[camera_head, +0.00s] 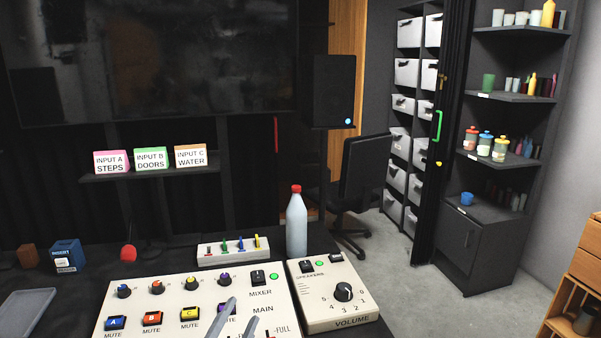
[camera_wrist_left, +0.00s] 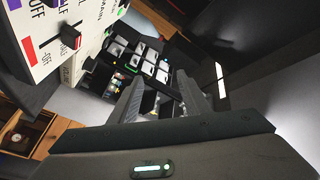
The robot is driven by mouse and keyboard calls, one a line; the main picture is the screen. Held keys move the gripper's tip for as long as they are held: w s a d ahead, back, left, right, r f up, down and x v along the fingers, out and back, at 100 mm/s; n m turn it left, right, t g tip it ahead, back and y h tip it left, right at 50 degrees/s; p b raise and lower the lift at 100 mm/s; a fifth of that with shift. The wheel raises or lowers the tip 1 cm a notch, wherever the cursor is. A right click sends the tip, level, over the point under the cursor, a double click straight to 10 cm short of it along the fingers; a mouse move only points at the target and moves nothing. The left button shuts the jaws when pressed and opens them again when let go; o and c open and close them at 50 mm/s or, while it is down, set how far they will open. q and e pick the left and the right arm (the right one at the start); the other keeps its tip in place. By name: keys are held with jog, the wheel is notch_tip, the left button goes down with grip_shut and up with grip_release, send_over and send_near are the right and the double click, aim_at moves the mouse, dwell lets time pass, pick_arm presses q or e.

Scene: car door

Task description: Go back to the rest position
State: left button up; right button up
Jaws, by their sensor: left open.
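My left gripper (camera_head: 238,318) shows at the bottom of the head view, its two grey fingers reaching up in front of the mixer (camera_head: 180,290). The fingers are apart with nothing between them. They cover part of the mixer's right side, near the MAIN and FULL labels. In the left wrist view, the two fingers (camera_wrist_left: 150,98) are also spread and empty, and the mixer panel (camera_wrist_left: 50,40) with a slider knob is at the upper left. My right gripper is in neither view.
The volume box (camera_head: 335,293) stands right of the mixer, with a bottle (camera_head: 296,222) behind it. A small switch box (camera_head: 233,250), a red microphone (camera_head: 128,253) and a blue box (camera_head: 66,255) stand on the dark table. A chair (camera_head: 360,180) is behind; clear floor (camera_head: 390,260) lies to the right.

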pick_arm(q)
jog(key=s+a+f+n+g+y, duration=0.35)
jog(key=s+f, duration=0.25)
jog(key=f, duration=0.2)
jog(key=s+a+f+n+g+y, duration=0.2)
jog(key=s+a+f+n+g, duration=0.15)
jog(key=s+f, duration=0.4)
jog(key=s+a+f+n+g, duration=0.15)
jog(key=s+f+g, duration=0.35)
jog(key=s, duration=0.6)
jog(key=s+a+f+n+g, duration=0.1)
jog(key=s+f+n+g, duration=0.15)
jog(key=s+f, duration=0.6)
jog(key=w+d+f+h, duration=0.1)
jog(key=w+d+f, duration=0.1)
jog(key=f, duration=0.6)
jog(key=w+d+f+h, duration=0.1)
jog(key=w+f, duration=0.1)
jog(key=f, duration=0.7)
jog(key=s+d+f+m+t, duration=0.1)
jog(key=s+d+f+t, duration=0.1)
jog(key=f, duration=1.3)
jog(key=shift+s, duration=0.65)
